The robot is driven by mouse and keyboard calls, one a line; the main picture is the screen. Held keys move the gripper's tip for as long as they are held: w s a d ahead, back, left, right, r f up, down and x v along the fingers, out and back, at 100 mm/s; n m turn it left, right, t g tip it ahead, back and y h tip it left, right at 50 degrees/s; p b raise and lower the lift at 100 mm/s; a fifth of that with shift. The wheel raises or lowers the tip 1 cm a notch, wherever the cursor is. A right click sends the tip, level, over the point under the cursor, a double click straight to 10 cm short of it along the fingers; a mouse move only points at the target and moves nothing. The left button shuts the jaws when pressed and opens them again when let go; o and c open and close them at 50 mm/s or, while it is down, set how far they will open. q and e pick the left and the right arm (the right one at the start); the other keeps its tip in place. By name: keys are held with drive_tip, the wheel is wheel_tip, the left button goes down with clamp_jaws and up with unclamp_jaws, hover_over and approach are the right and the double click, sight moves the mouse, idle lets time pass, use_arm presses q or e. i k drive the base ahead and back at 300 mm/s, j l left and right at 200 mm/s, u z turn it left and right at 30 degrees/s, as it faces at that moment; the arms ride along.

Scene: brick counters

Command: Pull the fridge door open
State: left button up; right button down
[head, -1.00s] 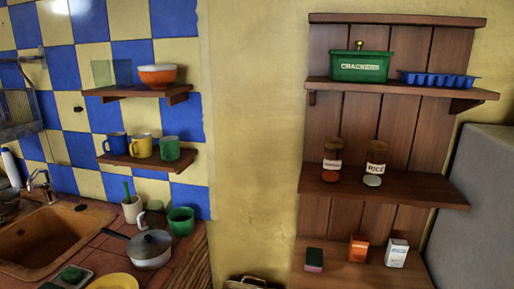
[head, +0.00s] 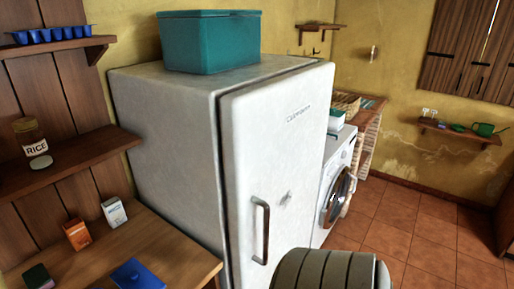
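The white fridge (head: 165,140) stands in the middle of the head view. Its door (head: 285,150) faces right and looks shut. A dark vertical handle (head: 264,232) sits low on the door, near its left edge. A rounded, ribbed grey-beige part shows at the bottom edge, in front of the door's lower part. It looks like a part of my own body, and I cannot tell which. Neither gripper can be made out in this view.
A teal box (head: 210,42) rests on top of the fridge. A wooden shelf unit (head: 60,165) with a rice jar (head: 31,140) and small boxes stands at the left. A washing machine (head: 338,185) is beyond the fridge. The tiled floor (head: 425,240) at the right is clear.

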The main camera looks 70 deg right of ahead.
sight(273, 131)
drive_tip(key=l+z, duration=0.2)
drive_tip(key=z, duration=2.25)
